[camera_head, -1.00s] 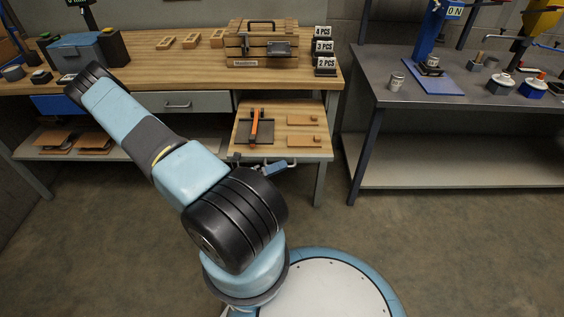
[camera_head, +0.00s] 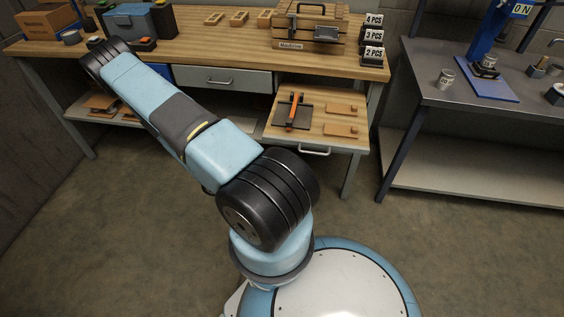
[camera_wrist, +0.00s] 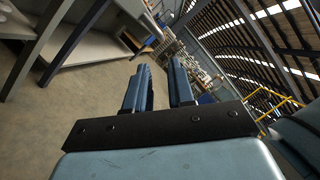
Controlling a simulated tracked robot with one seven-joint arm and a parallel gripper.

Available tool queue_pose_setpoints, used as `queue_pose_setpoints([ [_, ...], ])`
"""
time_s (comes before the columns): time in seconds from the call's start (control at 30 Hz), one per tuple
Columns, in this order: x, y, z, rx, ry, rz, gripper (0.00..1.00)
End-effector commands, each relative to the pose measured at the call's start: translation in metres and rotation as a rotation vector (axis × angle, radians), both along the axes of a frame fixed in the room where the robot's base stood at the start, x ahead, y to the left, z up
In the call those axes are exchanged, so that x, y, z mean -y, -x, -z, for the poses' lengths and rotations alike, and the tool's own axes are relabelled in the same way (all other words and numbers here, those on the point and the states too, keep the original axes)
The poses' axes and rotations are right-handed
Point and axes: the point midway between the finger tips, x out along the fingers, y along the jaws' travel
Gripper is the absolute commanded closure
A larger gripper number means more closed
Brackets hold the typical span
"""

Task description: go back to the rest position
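My gripper (camera_wrist: 160,90) shows in the wrist view with its two blue fingers apart and nothing between them. It points out over the floor and the far part of the hall. In the head view my arm is folded up to the left in front of the wooden workbench, and the gripper itself is hidden there.
A wooden workbench (camera_head: 232,52) carries a wooden case (camera_head: 312,28) and number signs (camera_head: 373,36). A pulled-out drawer board (camera_head: 330,100) holds an orange-handled tool (camera_head: 292,111). A grey table (camera_head: 430,82) stands right with a blue stand (camera_head: 492,85). The floor in front is clear.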

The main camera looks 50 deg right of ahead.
Motion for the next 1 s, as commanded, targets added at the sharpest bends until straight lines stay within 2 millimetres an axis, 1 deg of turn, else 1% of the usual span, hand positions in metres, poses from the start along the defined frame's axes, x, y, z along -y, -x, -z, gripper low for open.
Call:
queue_pose_setpoints([
  [0.7, -0.003, -0.003, 0.000, 0.007, 0.000, 0.000, 0.77],
  [0.87, -0.009, -0.012, -0.011, 0.081, 0.009, 0.019, 0.77],
  [1.0, -0.019, -0.026, -0.029, 0.206, 0.023, 0.054, 0.77],
])
